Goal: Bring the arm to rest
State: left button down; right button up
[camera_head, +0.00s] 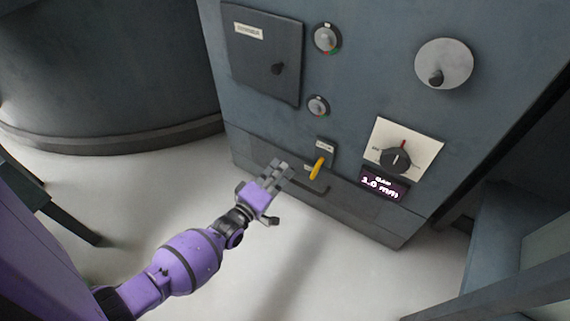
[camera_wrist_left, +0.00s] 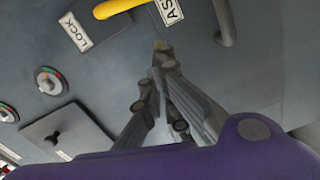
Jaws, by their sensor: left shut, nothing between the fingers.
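My left arm comes in from the left in the head view. Its gripper (camera_head: 281,169) is shut and empty, in front of the lower part of a grey-blue cabinet (camera_head: 270,125). The gripper's tip lies just left of a yellow lever (camera_head: 318,167) in the head view. In the left wrist view the shut fingers (camera_wrist_left: 160,50) point at the cabinet face, below the yellow lever (camera_wrist_left: 118,8) and the white plates reading LOCK (camera_wrist_left: 75,32) and partly "AS" (camera_wrist_left: 169,10). I cannot tell whether the fingertips touch anything. My right gripper is in neither view.
The cabinet also has a small door (camera_head: 262,55), two gauges (camera_head: 326,38) (camera_head: 318,105), a round crank disc (camera_head: 444,63) and a dial plate (camera_head: 403,150) above a display (camera_head: 383,184) reading 1.0 mm. A large round tank (camera_head: 105,65) stands left. Pale floor (camera_head: 330,265) is open in front.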

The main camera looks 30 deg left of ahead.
pick_arm(q)
jog(key=s+p, duration=0.1)
jog(key=s, duration=0.7)
jog(key=shift+a+r+p, duration=0.15)
jog(key=shift+a+p, duration=0.05)
jog(key=shift+p, duration=0.15)
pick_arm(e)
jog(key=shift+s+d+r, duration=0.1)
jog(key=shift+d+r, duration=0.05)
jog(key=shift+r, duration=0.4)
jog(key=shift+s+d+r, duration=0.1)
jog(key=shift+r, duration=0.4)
